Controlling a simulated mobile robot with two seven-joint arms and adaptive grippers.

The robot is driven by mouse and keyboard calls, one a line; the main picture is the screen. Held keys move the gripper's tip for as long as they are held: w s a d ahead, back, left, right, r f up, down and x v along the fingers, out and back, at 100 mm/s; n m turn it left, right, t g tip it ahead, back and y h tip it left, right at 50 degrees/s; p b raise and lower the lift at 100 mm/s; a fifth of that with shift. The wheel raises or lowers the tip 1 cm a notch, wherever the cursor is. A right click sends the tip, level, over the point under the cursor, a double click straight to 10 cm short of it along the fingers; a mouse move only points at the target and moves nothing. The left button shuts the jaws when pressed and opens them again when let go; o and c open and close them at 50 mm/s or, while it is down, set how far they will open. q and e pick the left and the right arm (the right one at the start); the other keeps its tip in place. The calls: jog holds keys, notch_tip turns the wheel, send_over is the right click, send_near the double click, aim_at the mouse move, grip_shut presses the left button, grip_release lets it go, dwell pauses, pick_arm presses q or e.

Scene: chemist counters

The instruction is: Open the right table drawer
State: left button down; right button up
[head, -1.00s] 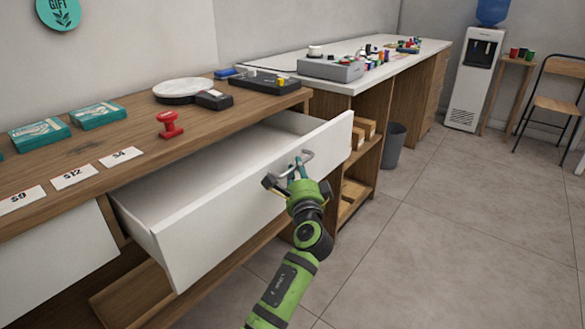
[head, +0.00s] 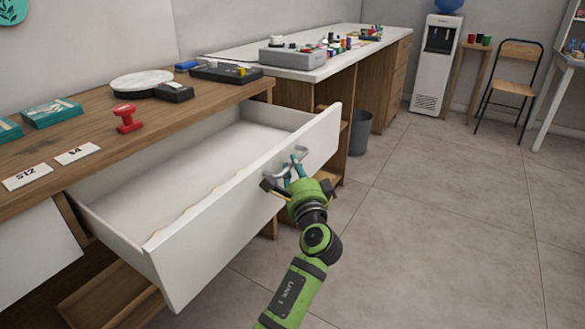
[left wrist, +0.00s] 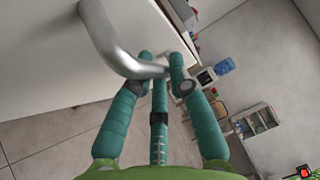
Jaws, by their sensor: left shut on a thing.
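The right table drawer (head: 225,215) is white and stands pulled well out of the wooden table, its inside open to view. Something thin and yellowish shows along the inner side of its front panel. A silver bar handle (head: 286,162) is on the drawer front. My left gripper (head: 294,165) is shut on this handle. In the left wrist view the handle (left wrist: 115,45) passes between the teal fingers (left wrist: 160,70) at their tips. My right gripper is not in view.
The wooden tabletop (head: 85,130) holds a red stamp (head: 127,118), a round white plate (head: 142,80) and price cards. A white-topped counter (head: 330,65) stands beyond, with a dark bin (head: 361,132) beside it. The tiled floor (head: 440,220) at the right is clear.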

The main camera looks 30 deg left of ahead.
pick_arm(q)
jog(key=c, duration=1.4)
grip_release()
jog(key=v, duration=0.7)
jog(key=shift+s+d+f, duration=0.1)
jog(key=shift+s+d, duration=0.05)
jog(key=shift+s, duration=0.05)
